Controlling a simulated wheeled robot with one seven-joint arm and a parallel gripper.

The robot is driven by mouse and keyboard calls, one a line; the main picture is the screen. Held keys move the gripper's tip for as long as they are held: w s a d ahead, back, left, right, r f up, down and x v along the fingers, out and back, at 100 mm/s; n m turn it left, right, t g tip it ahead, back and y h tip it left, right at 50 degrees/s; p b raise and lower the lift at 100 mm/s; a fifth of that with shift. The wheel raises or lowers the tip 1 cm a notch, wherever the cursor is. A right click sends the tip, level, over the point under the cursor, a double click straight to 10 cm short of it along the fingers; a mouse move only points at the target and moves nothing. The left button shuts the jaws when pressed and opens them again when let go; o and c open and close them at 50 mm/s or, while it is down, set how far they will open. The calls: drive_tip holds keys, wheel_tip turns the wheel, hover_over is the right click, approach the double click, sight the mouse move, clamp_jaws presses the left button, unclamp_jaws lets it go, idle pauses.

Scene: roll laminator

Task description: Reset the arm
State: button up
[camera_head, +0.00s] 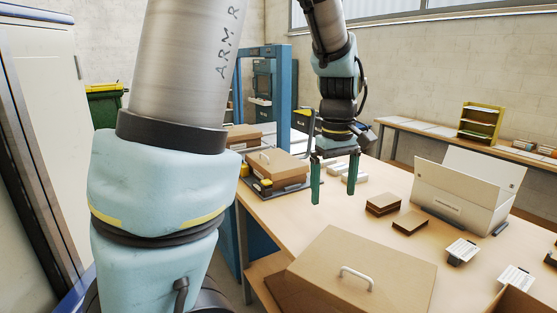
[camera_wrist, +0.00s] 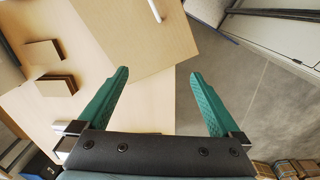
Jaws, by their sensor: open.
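My gripper (camera_head: 333,183) hangs from my arm above the wooden table (camera_head: 262,205) and points down. Its two green fingers are spread apart with nothing between them. In the wrist view my gripper (camera_wrist: 160,85) is also open and empty, with a large brown box lid (camera_wrist: 140,35) and the grey floor (camera_wrist: 245,95) beyond the fingers. My upper arm fills the left of the head view and hides part of the room.
A large brown box with a white handle (camera_head: 362,265) is at the table's front. Small brown blocks (camera_head: 383,204) lie mid-table, and a handled brown box (camera_head: 277,168) stands at the back left. A blue frame (camera_head: 280,95) rises behind. Labelled white pieces (camera_head: 461,250) lie at right.

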drive_tip(key=s+a+f+m, duration=0.2)
drive_tip(key=a+f, duration=0.1)
drive_tip(key=a, duration=0.7)
drive_tip(key=s+a+f+m+t+b, duration=0.1)
drive_tip(key=s+a+f+m, duration=0.1)
drive_tip(key=a, duration=0.8)
wheel_tip(320, 180, down, 2)
drive_tip(key=shift+s+f+m, duration=0.15)
drive_tip(key=shift+m, duration=0.45)
